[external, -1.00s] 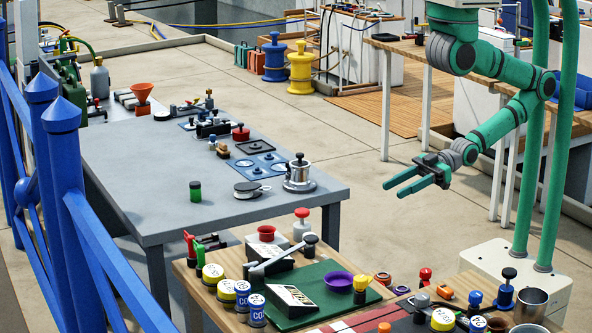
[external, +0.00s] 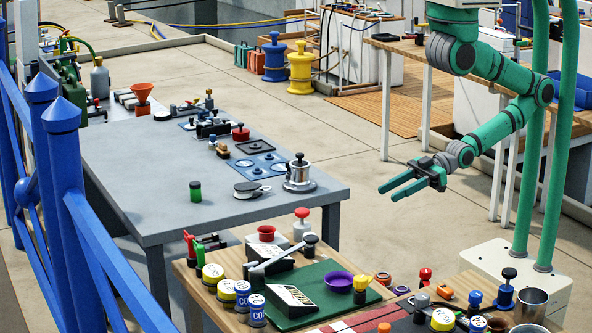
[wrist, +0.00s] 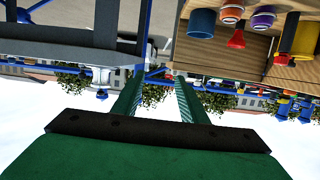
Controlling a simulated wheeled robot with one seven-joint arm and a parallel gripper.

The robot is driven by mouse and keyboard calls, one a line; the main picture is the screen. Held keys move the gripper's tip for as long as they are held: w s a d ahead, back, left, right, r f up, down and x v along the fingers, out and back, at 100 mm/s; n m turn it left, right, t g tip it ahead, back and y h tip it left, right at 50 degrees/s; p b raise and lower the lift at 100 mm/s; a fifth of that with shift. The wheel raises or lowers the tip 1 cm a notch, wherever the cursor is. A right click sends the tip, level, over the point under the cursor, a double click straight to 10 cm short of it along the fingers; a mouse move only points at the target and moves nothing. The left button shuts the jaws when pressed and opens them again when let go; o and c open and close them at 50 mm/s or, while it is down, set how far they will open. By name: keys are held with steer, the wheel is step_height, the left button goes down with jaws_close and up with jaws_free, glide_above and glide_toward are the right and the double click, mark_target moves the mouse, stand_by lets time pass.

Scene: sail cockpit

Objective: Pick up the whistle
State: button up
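My gripper (external: 388,194) is open and empty, held in the air to the right of the grey table and above the level of the wooden table. Its two green fingers also show apart in the wrist view (wrist: 158,100), with nothing between them. I cannot pick out the whistle for certain. A small orange item (external: 446,292) at the right of the wooden table could be it, but it is too small to tell. My gripper is well above and apart from that item.
The wooden table (external: 213,309) is crowded with cans, a green board (external: 325,304), a purple bowl (external: 339,281) and several small items. A steel cup (external: 530,303) stands at its right. The grey table (external: 140,190) bears a steel pot (external: 299,175). Open floor lies beyond my gripper.

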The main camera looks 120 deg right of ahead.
steer(key=w+d+f+g+y, duration=0.1)
steer(key=w+f+g+y, duration=0.15)
steer(key=w, duration=1.75)
steer(key=w+a+r+n+g+y, duration=0.1)
steer(key=w+a+r+n+y, duration=0.25)
steer(key=w+r, duration=0.95)
steer(key=a+n+y, duration=0.1)
steer(key=a, duration=0.1)
steer(key=w+a+n+g+y, duration=0.1)
steer(key=a, duration=0.2)
steer(key=a+n+g+y, duration=0.1)
steer(key=a, duration=0.2)
steer(key=shift+w+r+n, duration=0.25)
steer(key=s+a+f+n+g+y, duration=0.2)
steer(key=a+n+g, duration=0.1)
steer(key=a, duration=0.6)
steer(key=n+g+y, duration=0.3)
steer(key=n+g, duration=0.4)
steer(key=n, duration=0.1)
glide_toward(447, 288)
steer(key=shift+x, duration=4.1)
steer(key=shift+w, duration=0.1)
jaws_close()
